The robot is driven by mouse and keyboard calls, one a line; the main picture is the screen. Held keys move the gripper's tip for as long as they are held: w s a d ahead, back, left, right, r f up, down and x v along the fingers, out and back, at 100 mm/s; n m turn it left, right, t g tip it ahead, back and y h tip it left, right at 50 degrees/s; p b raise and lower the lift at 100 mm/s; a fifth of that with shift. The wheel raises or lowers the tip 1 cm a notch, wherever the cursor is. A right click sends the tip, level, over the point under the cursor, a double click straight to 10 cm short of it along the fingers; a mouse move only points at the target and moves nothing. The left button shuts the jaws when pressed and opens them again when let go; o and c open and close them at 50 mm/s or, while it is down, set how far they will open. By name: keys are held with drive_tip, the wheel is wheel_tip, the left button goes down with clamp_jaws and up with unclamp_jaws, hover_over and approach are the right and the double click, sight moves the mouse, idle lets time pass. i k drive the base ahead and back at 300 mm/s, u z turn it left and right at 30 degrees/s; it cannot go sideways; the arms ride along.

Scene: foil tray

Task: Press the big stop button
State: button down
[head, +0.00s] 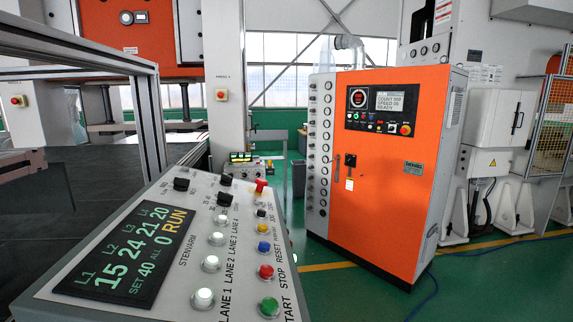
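A slanted grey control console (160,285) stands in the foreground. A small round red button (266,272) on its right side sits by the label STOP, just above a green button (268,307) by START. A red mushroom-shaped button (260,186) stands up at the console's far end. Other red stop-type buttons show on the orange cabinet (405,129), on a grey column (221,95) and at the far left (18,101). I cannot tell for certain which one the task calls big. My gripper is not in view, and nothing touches the console buttons.
The console's dark display (128,255) shows lane numbers and RUN. White buttons (204,298), black switches and blue and yellow buttons surround the red one. A dark belt with metal frame posts (148,120) borders the left. Green floor (340,290) is open between console and orange cabinet (385,205).

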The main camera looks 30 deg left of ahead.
sight(260, 183)
drive_tip(key=i, duration=2.2)
drive_tip(key=u, duration=3.95)
